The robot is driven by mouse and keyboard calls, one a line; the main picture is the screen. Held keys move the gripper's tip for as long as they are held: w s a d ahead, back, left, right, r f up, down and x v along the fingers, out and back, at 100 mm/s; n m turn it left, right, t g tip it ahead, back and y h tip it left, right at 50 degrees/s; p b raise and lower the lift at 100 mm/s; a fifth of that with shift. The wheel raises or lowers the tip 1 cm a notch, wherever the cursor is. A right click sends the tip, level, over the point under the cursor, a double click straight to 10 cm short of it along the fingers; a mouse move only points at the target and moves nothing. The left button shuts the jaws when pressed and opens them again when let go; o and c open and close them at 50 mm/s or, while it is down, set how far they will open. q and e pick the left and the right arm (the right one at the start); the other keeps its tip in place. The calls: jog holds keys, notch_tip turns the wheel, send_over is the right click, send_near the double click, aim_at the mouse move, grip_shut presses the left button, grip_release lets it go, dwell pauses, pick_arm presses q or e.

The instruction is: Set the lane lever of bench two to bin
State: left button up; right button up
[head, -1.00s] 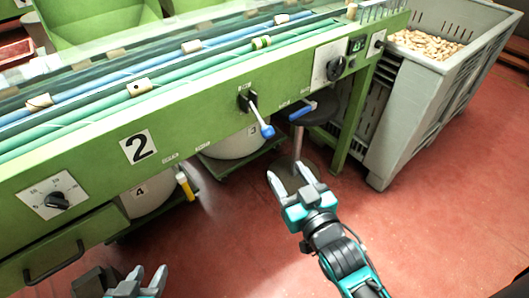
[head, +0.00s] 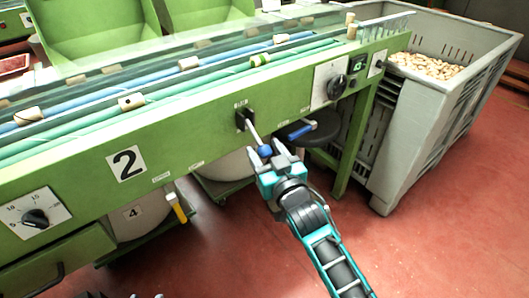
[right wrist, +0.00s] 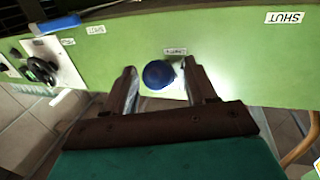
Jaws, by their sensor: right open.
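The lane lever (head: 254,132) sits on the green front of bench two (head: 215,142), right of the number 2 plate (head: 127,163). It has a dark pivot, a pale shaft and a blue ball knob (head: 264,150), and slants down to the right. My right gripper (head: 269,154) is open at the knob. In the right wrist view the blue knob (right wrist: 158,74) shows between the two spread fingers; I cannot tell whether they touch it. The lever's small labels are unreadable. Only the tips of my left gripper (head: 125,295) show at the bottom edge, so its opening is unclear.
A blue handle (head: 301,132) and a yellow handle (head: 177,208) hang below the panel. Dial plates sit at right (head: 330,82) and left (head: 34,215). A grey crate (head: 420,135) of corks stands right. The red floor in front is clear.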

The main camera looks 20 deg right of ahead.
jog(key=shift+w, duration=0.5)
grip_shut()
dwell(0.3)
